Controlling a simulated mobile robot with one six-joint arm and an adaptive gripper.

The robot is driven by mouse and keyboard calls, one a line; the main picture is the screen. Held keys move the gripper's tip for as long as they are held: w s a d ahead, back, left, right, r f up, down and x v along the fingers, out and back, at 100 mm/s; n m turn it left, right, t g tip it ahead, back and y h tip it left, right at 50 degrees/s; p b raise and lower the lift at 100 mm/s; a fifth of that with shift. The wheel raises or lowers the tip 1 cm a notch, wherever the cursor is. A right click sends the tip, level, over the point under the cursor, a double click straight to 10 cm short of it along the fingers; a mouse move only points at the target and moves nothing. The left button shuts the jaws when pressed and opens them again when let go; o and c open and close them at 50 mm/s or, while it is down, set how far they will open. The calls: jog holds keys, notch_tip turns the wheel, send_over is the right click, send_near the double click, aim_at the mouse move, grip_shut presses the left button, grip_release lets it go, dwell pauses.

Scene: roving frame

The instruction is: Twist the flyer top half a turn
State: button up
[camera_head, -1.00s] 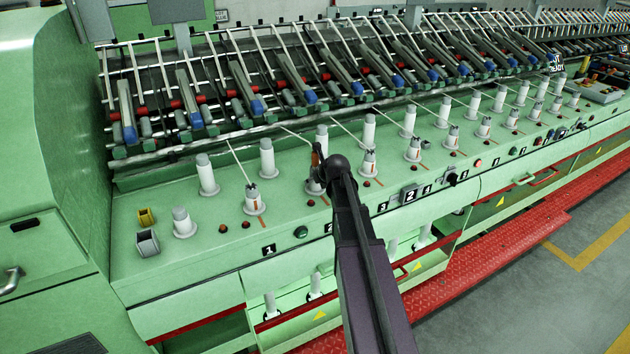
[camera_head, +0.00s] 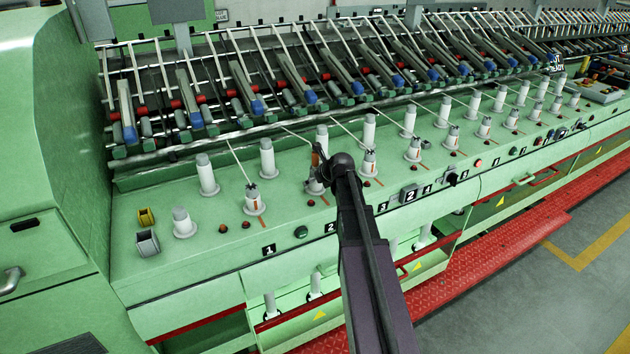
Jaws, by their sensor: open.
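The flyers stand in a row along the green deck, white cylinders with grey pronged tops. The flyer behind number 2 (camera_head: 313,187) is partly hidden behind my gripper and arm, so its top is not clear. My gripper (camera_head: 317,163) is at the end of the dark arm, directly over or beside that flyer top; I cannot tell if it touches. Its jaws are open, though small and mostly covered by my wrist. The flyer behind number 1 (camera_head: 254,205) stands upright in plain view, with a thread running to its top.
Taller white bobbins (camera_head: 267,158) stand behind the flyers. The drafting rollers and arms (camera_head: 300,75) run along the back. A green button (camera_head: 300,232) and number plates line the deck's front edge. A red step (camera_head: 480,245) runs along the floor at right.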

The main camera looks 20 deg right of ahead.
jog(key=shift+n+y, duration=0.7)
jog(key=shift+n, duration=0.2)
jog(key=n+g+y, duration=0.1)
jog(key=n, duration=0.1)
jog(key=shift+w+d+n+y, duration=0.1)
jog(key=shift+w+n+y, duration=0.05)
jog(key=shift+n+y, duration=0.45)
